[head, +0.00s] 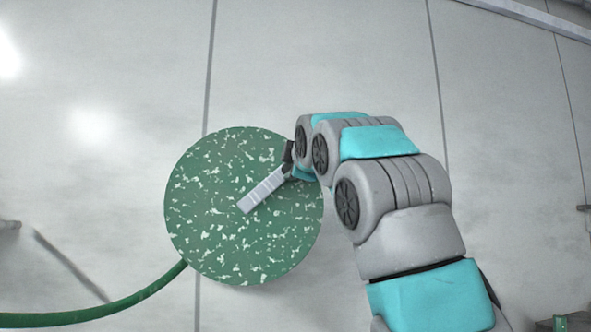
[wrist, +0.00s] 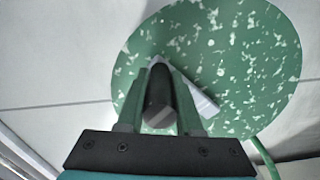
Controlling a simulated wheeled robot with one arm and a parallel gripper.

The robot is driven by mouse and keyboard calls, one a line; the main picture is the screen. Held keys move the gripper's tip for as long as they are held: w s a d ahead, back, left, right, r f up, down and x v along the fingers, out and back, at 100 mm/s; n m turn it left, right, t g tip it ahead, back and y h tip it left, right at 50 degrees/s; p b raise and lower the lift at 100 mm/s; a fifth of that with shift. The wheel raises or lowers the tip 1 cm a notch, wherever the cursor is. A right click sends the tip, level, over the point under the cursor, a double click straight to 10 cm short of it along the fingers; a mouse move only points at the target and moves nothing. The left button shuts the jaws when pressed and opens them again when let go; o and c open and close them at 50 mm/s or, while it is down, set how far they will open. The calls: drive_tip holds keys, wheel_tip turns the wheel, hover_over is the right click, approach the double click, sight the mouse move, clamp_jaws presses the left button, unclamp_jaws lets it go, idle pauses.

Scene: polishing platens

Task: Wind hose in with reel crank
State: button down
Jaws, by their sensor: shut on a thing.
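The hose reel (head: 215,235) shows as a green speckled disc in the middle of the head view and fills the upper right of the wrist view (wrist: 275,70). A pale grey crank arm (head: 263,190) runs from near the disc's centre toward its upper right edge. In the wrist view a dark round crank handle (wrist: 158,95) stands between the two green fingers of my gripper (wrist: 160,92), which is shut on it. In the head view my arm hides most of the handle. The green hose (head: 110,311) leaves the reel at its lower left.
A pale panelled wall (head: 330,50) with dark seams lies behind the reel. A grey object (head: 10,225) shows at the left edge and a green-topped item (head: 572,322) at the bottom right corner. The area above the reel is clear.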

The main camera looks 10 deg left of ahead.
drive_tip(key=shift+s+a+r, duration=0.2)
drive_tip(key=shift+a+r, duration=0.1)
drive_tip(key=shift+r, duration=0.05)
idle(0.4)
drive_tip(key=c, duration=0.6)
unclamp_jaws()
drive_tip(key=shift+f, duration=0.1)
drive_tip(key=shift+s+d, duration=0.25)
drive_tip(key=shift+s, duration=0.1)
drive_tip(key=b+v, duration=0.3)
drive_tip(key=v, duration=0.4)
drive_tip(key=shift+a, duration=0.1)
